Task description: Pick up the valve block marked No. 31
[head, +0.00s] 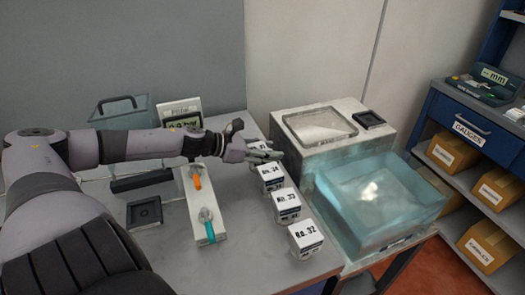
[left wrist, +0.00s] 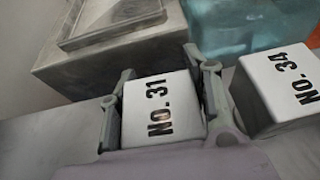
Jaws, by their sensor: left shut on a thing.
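The white valve block marked No. 31 (left wrist: 160,108) sits between the two fingers of my left gripper (left wrist: 165,80) in the left wrist view, with its label facing up. The fingers are shut on its sides. In the head view my left gripper (head: 268,152) is at the far end of the row of blocks and hides most of No. 31 (head: 257,144). Whether the block still touches the table cannot be told. My right gripper is not in view.
Block No. 34 (head: 271,172) stands close beside, then No. 33 (head: 287,198) and No. 32 (head: 306,234). A grey box (head: 340,150) and a teal translucent bin (head: 375,200) stand right of the row. A plate with orange and teal-handled valves (head: 203,215) lies left.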

